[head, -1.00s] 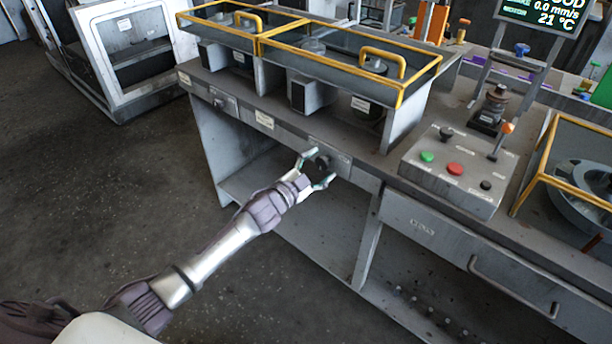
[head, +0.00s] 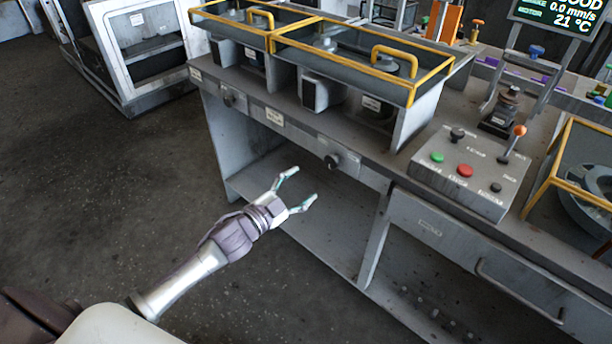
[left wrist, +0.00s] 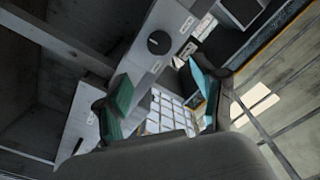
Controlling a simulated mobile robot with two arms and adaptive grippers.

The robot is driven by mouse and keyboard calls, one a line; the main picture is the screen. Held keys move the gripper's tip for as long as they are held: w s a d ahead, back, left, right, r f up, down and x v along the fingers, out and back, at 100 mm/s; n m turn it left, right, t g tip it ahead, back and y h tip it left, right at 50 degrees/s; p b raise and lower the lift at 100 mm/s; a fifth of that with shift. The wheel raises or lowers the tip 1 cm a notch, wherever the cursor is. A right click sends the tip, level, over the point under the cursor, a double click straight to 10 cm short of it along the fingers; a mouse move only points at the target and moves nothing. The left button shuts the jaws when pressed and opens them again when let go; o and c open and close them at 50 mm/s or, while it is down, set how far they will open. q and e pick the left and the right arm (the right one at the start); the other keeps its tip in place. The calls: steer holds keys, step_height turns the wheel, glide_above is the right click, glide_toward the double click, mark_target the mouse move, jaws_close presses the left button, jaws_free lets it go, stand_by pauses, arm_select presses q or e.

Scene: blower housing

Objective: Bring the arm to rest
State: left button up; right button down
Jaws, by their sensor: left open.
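My left gripper (head: 302,188) is open and empty in the head view. It hangs in the air in front of the grey workbench (head: 300,127), below the level of its top. A black round knob (head: 332,161) on the bench's front panel is up and to the right of the fingertips, clear of them. In the left wrist view the two fingers (left wrist: 160,98) are spread with nothing between them. The knob (left wrist: 159,42) shows beyond them on the panel. My right gripper is not seen.
A control box (head: 470,172) with green, red and black buttons and an orange-tipped lever stands on the bench. Yellow-framed guards (head: 350,55) cover the units behind the knob. A drawer (head: 470,245) is at the right. The floor (head: 110,190) at the left is clear.

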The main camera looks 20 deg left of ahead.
arm_select(q)
steer(key=s+a+f+n+g+y+p, duration=0.15)
steer(key=s+f, duration=0.35)
steer(key=f, duration=0.5)
steer(key=s+a+f+n+g+y, duration=0.2)
steer(key=s+f+n+g, duration=0.15)
steer(key=f, duration=0.75)
steer(key=s+a+f+n+g+y, duration=0.15)
steer(key=s+f, duration=0.35)
steer(key=f, duration=0.5)
steer(key=s+d+f+n+g, duration=0.1)
steer(key=s+f+g, duration=0.2)
steer(key=s, duration=0.9)
steer(key=s+d+f+n+g+p, duration=0.1)
steer(key=s+d+f+g, duration=0.1)
steer(key=s+f, duration=0.6)
steer(key=s+d+f+n+g+y, duration=0.1)
steer(key=s+f+g, duration=0.3)
steer(key=s, duration=1.1)
step_height(320, 180, down, 3)
steer(key=shift+s+d+r, duration=0.2)
steer(key=shift+s+d, duration=0.15)
steer(key=shift+d, duration=0.3)
steer(key=shift+w+g, duration=0.1)
steer(key=shift+g, duration=0.15)
